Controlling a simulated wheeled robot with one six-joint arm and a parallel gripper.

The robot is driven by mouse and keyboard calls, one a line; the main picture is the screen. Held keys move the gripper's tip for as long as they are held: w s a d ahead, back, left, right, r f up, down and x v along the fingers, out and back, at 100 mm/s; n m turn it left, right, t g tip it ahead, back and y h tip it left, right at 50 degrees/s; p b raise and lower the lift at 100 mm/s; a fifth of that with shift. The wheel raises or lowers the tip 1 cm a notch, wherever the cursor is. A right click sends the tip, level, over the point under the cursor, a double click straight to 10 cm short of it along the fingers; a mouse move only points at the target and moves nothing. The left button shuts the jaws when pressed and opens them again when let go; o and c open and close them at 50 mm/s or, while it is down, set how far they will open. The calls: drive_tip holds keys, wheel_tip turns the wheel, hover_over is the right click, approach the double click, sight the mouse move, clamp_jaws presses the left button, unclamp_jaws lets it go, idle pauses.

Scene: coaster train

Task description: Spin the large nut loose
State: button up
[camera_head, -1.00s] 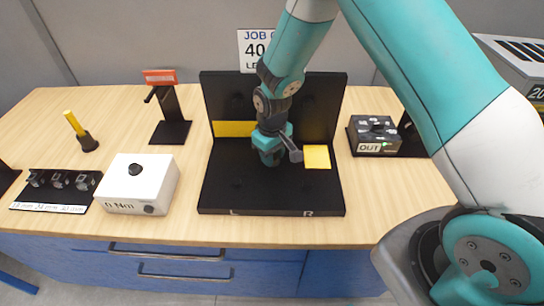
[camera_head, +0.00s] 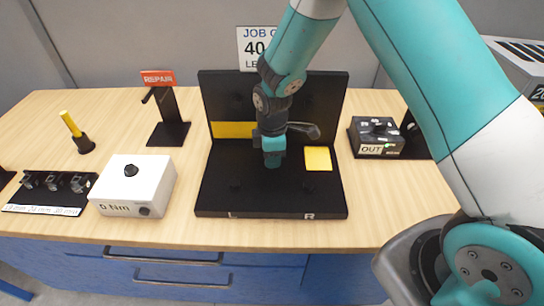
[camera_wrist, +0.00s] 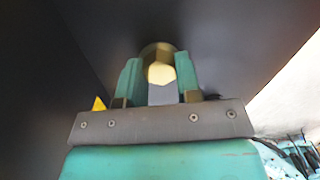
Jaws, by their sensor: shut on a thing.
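The large nut (camera_wrist: 158,51) shows in the wrist view as a brass-coloured six-sided piece with a pale, bright face. My gripper (camera_wrist: 159,77) has its two teal fingers shut on the nut, one on each side. In the head view my gripper (camera_head: 272,158) is low in front of the back panel of the black stand (camera_head: 222,190), and the nut is hidden there. I cannot tell how far the nut sits along its thread.
The stand base has L and R marks and a yellow square (camera_head: 318,159). A white torque box (camera_head: 135,185), REPAIR stand (camera_head: 170,128), yellow-handled tool (camera_head: 76,132) and socket rack (camera_head: 50,192) are left. An OUT box (camera_head: 376,138) is right. Bench wood beside the stand is clear.

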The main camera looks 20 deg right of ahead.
drive_tip(key=shift+f+n, duration=0.1)
drive_tip(key=shift+n, duration=1.9)
drive_tip(key=shift+b, duration=0.3)
drive_tip(key=o, duration=0.9)
drive_tip(key=shift+r+b, duration=1.15)
drive_tip(key=shift+r, duration=7.55)
drive_tip(key=shift+s, duration=0.1)
